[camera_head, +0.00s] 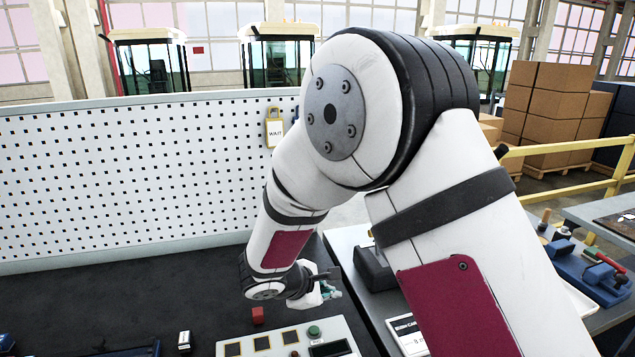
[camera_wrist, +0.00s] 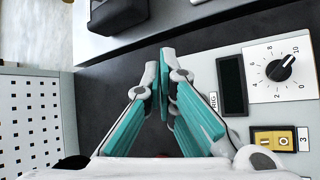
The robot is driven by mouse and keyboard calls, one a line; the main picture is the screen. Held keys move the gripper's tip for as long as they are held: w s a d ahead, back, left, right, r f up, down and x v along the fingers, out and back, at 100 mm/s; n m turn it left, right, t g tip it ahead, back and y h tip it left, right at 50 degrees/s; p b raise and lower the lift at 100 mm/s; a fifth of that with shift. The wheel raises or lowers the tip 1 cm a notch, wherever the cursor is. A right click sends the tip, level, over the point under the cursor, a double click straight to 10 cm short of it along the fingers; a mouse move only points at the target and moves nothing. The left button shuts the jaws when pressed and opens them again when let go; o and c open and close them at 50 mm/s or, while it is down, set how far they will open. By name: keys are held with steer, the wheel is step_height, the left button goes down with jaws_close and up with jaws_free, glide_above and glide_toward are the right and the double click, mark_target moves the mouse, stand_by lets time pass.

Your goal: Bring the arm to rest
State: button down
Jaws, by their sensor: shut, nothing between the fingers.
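My arm crosses the middle of the head view, bent at a large joint, with its lower part reaching down towards the bench. My gripper (camera_head: 328,292) is small and partly hidden behind the wrist there. In the wrist view my gripper (camera_wrist: 166,62) shows two teal fingers with grey tips brought together. It is shut and nothing is held between the tips. It hangs above the dark bench mat (camera_wrist: 110,100), beside the control panel (camera_wrist: 231,55). I cannot tell its exact height above the mat.
The control panel (camera_head: 228,350) carries a dial (camera_wrist: 280,68) and buttons. A white pegboard (camera_head: 130,180) with a WAIT tag (camera_head: 275,131) stands behind. A dark box (camera_head: 372,268) sits right of the gripper.

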steer(key=s+d+r+m+g, duration=0.1)
steer(key=s+d+r+m, duration=0.35)
steer(key=d+r, duration=0.3)
steer(key=s+d+r+m+g, duration=0.2)
steer(key=s+d+r+m, duration=0.25)
steer(key=d+r, duration=0.35)
steer(key=s+r+m+t+y, duration=0.1)
steer(key=s+r+m+y, duration=0.2)
steer(key=s, duration=0.6)
steer(key=s+d+r+m+t+y, duration=0.1)
steer(key=s+r+m+y, duration=0.2)
steer(key=s, duration=0.7)
step_height(320, 180, up, 2)
steer(key=m, duration=0.3)
steer(key=shift+d+r, duration=0.2)
steer(key=shift+s, duration=0.1)
